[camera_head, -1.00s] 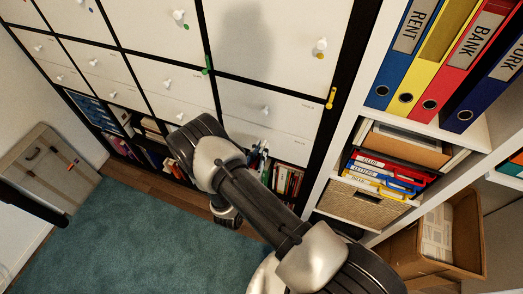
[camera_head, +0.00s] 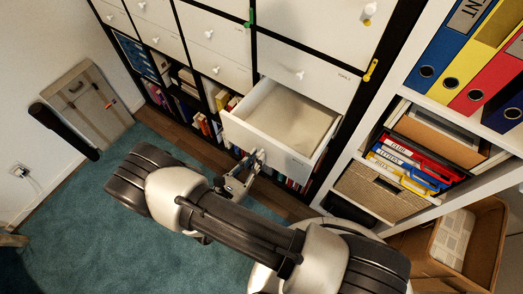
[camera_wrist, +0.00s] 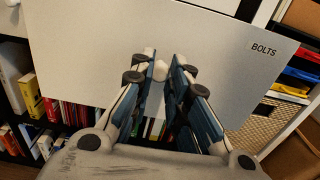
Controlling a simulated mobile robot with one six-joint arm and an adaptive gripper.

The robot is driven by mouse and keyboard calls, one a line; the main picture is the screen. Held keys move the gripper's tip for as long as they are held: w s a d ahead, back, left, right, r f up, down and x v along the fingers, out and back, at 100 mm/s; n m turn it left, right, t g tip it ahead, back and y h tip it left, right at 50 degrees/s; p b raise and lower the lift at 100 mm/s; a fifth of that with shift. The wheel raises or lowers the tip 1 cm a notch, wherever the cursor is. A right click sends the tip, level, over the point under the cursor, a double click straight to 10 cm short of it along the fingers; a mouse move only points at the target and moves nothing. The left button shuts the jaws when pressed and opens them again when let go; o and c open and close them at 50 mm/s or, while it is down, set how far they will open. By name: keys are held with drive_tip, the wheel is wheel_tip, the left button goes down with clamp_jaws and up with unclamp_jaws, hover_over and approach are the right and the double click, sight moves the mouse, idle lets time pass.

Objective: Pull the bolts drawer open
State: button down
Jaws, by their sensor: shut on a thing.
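The bolts drawer (camera_head: 295,105) is pulled well out of the cabinet in the head view. Its inside is pale and looks empty. In the wrist view its white front (camera_wrist: 95,55) carries the label BOLTS at the right. My gripper (camera_head: 252,164) is at the drawer front, shut on the round white knob (camera_wrist: 163,57). In the wrist view the two fingers (camera_wrist: 162,78) stand on either side of the knob and partly hide it.
Closed white drawers with white knobs (camera_head: 299,74) are above and left. Books (camera_head: 205,122) fill the open shelf below. A bookcase with binders (camera_head: 440,80) stands close at right, with a cardboard box (camera_head: 495,250) beside it. A carpet (camera_head: 75,225) leaves clear floor at left.

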drive_tip(key=shift+s+a, duration=0.1)
drive_tip(key=shift+s, duration=0.1)
drive_tip(key=c, duration=1.5)
unclamp_jaws()
drive_tip(key=shift+a, duration=0.1)
drive_tip(key=v, duration=1.2)
drive_tip(key=shift+w+r, duration=0.1)
